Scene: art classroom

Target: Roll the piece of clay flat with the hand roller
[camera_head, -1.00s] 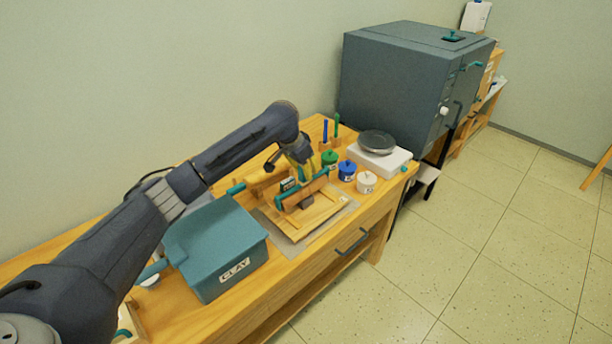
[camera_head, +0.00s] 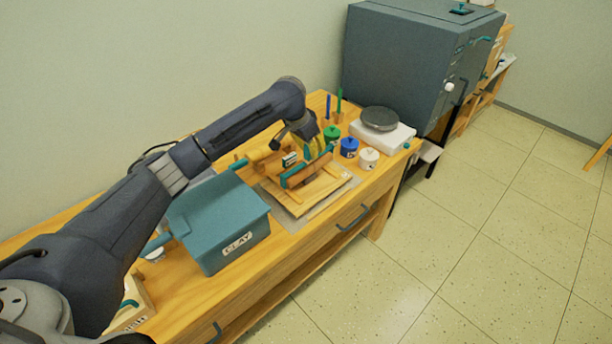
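The hand roller (camera_head: 307,172), a wooden cylinder with teal handles, is over the wooden board (camera_head: 322,189) on the workbench. My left gripper (camera_head: 312,150) reaches down from behind to the roller's middle and appears shut on it. The fingertips are small and partly covered. The roller lies low over the board; I cannot tell whether it touches. The piece of clay is not visible now, perhaps hidden under the roller. My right gripper is not in view.
A teal clay box (camera_head: 235,242) stands left of the board. Green (camera_head: 331,134), blue (camera_head: 349,148) and white (camera_head: 368,159) jars stand right of it, with a scale (camera_head: 380,120) beyond. A grey kiln (camera_head: 405,65) stands at the far end.

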